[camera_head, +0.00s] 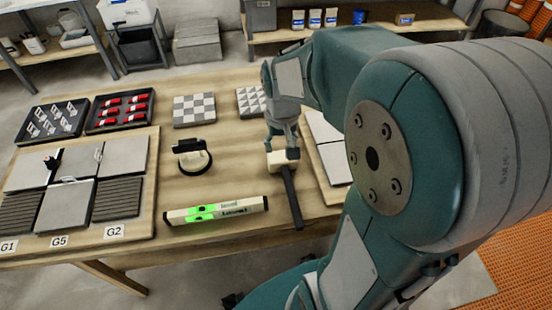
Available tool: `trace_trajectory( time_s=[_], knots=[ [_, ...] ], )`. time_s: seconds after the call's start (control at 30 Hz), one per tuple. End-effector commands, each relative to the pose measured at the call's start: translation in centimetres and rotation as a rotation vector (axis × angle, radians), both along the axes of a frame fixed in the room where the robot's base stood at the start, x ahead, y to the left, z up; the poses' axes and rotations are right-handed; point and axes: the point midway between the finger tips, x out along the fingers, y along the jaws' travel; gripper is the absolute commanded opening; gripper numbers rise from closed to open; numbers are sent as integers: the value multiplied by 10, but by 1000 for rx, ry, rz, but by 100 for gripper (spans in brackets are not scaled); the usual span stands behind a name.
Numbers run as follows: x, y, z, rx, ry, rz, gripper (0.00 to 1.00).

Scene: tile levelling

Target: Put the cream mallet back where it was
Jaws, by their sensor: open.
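The cream mallet lies on the wooden table, its cream head (277,161) at the far end and its dark handle (292,203) pointing toward the table's front edge. My gripper (283,148) is open and points down right at the mallet's head. Its fingertips partly overlap the head, so I cannot tell whether they touch it.
Left of the mallet are a cream level with green lights (216,211) and a black suction cup (192,156). A tile panel (330,150) lies close on the right, partly hidden by my arm. Patterned tiles (194,110), trays of clips and red wedges (120,108), and a labelled tile board (75,190) are further left.

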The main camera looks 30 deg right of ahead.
Motion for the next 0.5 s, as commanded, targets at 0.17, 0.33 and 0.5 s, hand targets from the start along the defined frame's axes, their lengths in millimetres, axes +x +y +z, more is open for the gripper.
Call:
trace_trajectory(
  time_s=[0.17, 0.33, 0.5],
  knots=[
    [-28, 28, 46, -23, -131, 65, 65],
    [-60, 50, 77, -35, -250, 123, 65],
    [-91, 67, 97, -41, -360, 176, 65]
  ],
)
